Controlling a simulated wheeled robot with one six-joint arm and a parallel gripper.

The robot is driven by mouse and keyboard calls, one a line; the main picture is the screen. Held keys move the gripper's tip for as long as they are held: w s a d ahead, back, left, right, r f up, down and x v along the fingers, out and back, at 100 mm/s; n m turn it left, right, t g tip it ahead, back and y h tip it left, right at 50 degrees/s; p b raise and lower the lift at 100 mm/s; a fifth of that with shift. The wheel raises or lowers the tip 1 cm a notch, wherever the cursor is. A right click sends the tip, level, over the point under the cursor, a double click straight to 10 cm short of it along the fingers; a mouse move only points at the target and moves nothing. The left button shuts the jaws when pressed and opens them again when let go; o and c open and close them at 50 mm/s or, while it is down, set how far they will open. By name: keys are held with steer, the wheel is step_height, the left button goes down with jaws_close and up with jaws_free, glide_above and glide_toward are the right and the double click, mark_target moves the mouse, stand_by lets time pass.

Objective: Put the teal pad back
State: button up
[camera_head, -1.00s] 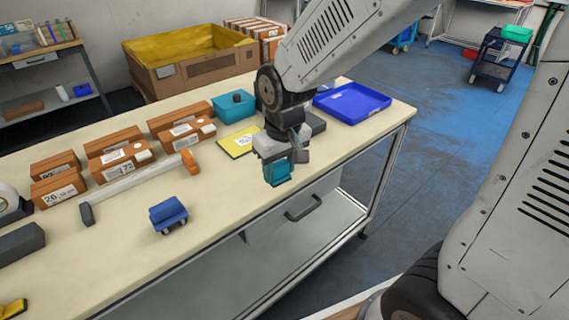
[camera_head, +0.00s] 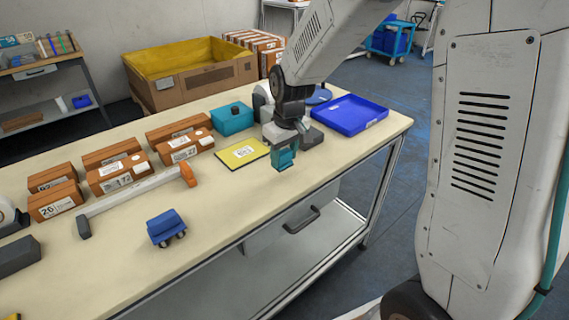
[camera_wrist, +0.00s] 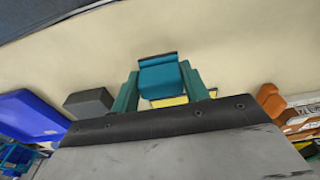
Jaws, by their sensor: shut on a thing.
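My gripper (camera_head: 284,154) is above the right part of the workbench, in front of the blue tray. In the wrist view its two green fingers (camera_wrist: 160,92) are shut on the teal pad (camera_wrist: 160,78), a small block with a dark strip along its top edge. In the head view the pad (camera_head: 282,162) shows low between the fingers, partly hidden. It looks held above the bench, though the exact gap is unclear.
A yellow card (camera_head: 243,153) and a teal box (camera_head: 231,119) lie left of my gripper. The blue tray (camera_head: 350,114) is behind right, beside a grey block (camera_head: 312,138).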

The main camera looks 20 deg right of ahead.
mark_target(284, 164)
steer(key=shift+w+d+f, duration=0.15)
steer(key=shift+w+f, duration=0.05)
steer(key=shift+w, duration=0.1)
steer(key=shift+f, duration=1.6)
steer(key=shift+f, duration=0.15)
steer(key=o, duration=1)
steer(key=shift+o, duration=0.2)
